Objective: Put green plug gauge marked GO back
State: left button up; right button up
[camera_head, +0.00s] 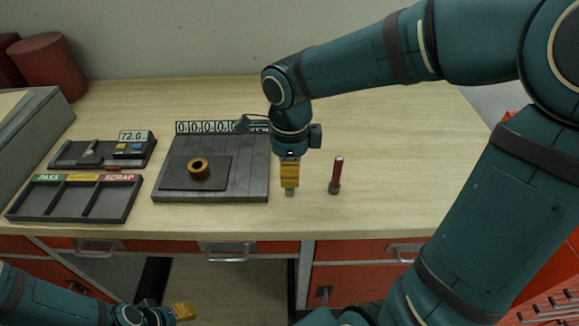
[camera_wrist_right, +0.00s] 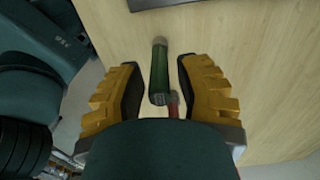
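The green plug gauge (camera_wrist_right: 159,72) is between the two yellow fingers of my right gripper (camera_wrist_right: 156,92), with a gap on each side in the wrist view. In the head view my right gripper (camera_head: 290,174) points down over the table, and its fingers hide most of the gauge. Only a grey lower end (camera_head: 290,193) shows beneath the fingertips. The GO marking cannot be read. A red plug gauge (camera_head: 335,175) stands upright to the right, and part of it (camera_wrist_right: 174,105) shows in the wrist view. My left gripper (camera_head: 183,311) is low at the front; its opening is unclear.
A dark plate (camera_head: 255,185) with a brass ring (camera_head: 199,168) and a counter display (camera_head: 207,127) lies left of the right gripper. A tray (camera_head: 117,211) labelled PASS and SCRAP and a gauge stand (camera_head: 66,156) are further left. The table right of the red gauge is clear.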

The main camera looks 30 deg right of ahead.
jog(key=shift+r, duration=0.1)
jog(key=shift+r, duration=0.2)
notch_tip(320, 180, up, 12)
jog(key=p, duration=0.3)
jog(key=shift+f, duration=0.15)
dwell(0.6)
